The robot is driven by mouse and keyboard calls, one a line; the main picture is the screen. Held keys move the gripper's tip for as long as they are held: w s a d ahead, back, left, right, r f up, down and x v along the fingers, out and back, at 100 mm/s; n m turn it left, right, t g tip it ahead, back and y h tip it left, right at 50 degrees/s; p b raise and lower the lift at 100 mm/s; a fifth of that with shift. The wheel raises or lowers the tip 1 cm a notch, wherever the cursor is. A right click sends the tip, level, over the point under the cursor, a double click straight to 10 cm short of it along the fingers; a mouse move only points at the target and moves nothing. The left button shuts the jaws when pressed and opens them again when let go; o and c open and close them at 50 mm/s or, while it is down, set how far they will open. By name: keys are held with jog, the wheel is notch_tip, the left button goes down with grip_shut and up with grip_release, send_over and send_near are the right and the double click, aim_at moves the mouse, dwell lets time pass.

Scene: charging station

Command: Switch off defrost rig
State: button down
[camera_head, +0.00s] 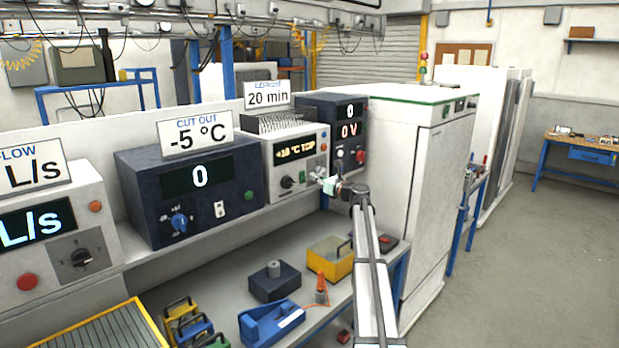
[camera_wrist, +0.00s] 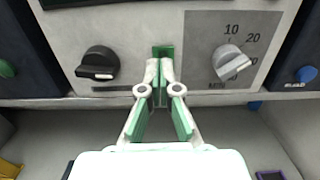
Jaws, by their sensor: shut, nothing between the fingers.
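The unit under the "20 min" sign (camera_head: 267,94) is a light-grey box (camera_head: 283,157) with a lit display reading about "+10 °C TOP" (camera_head: 296,149). Its sign's top line is too small to read surely. My gripper (camera_head: 328,184) is in front of this unit's lower panel. In the wrist view my gripper (camera_wrist: 162,66) is shut and empty, its tips at a small green piece (camera_wrist: 163,50), perhaps a switch; contact cannot be told. A black knob (camera_wrist: 98,63) is left of the tips, and a grey dial (camera_wrist: 230,62) with numbers 10 and 20 is right.
A dark unit reading 0 under the "-5 °C" sign (camera_head: 195,134) stands left, and a dark unit reading "0 V" (camera_head: 348,130) stands right. A tall white cabinet (camera_head: 425,190) stands at right.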

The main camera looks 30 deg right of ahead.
jog(key=r+b+v, duration=0.1)
jog(key=b+v, duration=0.2)
jog(key=v, duration=0.6)
jog(key=shift+s+r, duration=0.3)
